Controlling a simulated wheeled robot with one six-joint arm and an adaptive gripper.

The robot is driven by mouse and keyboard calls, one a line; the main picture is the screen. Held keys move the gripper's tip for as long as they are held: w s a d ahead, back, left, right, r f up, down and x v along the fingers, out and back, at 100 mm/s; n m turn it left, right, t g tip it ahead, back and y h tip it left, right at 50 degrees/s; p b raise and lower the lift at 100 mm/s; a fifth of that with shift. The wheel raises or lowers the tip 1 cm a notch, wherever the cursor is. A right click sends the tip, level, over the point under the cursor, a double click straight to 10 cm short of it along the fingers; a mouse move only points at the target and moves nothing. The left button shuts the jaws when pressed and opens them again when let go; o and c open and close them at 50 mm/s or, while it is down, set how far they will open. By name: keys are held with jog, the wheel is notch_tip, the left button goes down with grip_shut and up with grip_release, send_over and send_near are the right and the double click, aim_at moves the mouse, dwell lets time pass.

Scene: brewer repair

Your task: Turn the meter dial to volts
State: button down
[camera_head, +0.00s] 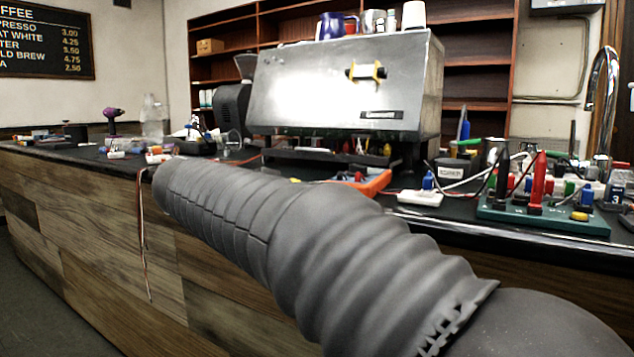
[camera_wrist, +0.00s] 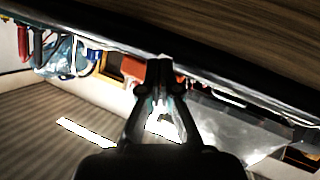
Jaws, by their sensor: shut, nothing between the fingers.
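The meter (camera_head: 372,183) shows in the head view as an orange-edged case lying on the black counter in front of the brewer, partly behind my arm. Its dial cannot be made out. In the wrist view the picture is upside down, and an orange shape (camera_wrist: 132,68), probably the meter, is just left of the fingertips. My gripper (camera_wrist: 160,64) is shut and empty, with its tips near the counter edge in that view. I cannot tell whether it touches anything. In the head view my arm's dark ribbed sleeve crosses the middle, and the gripper is not visible.
The steel brewer (camera_head: 345,85) stands on the counter behind the meter. A green board (camera_head: 545,222) with red and black probes lies at right, beside a white block (camera_head: 420,197) with a blue top. A purple drill (camera_head: 112,118) and small parts are at left. Wires hang over the front edge.

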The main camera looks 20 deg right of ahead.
jog(key=w+a+r+m+h+b, duration=0.1)
jog(key=w+a+r+m+h, duration=0.3)
jog(key=a+r+m, duration=0.1)
send_near(352, 166)
jog(key=x, duration=0.7)
jog(key=shift+d, duration=0.1)
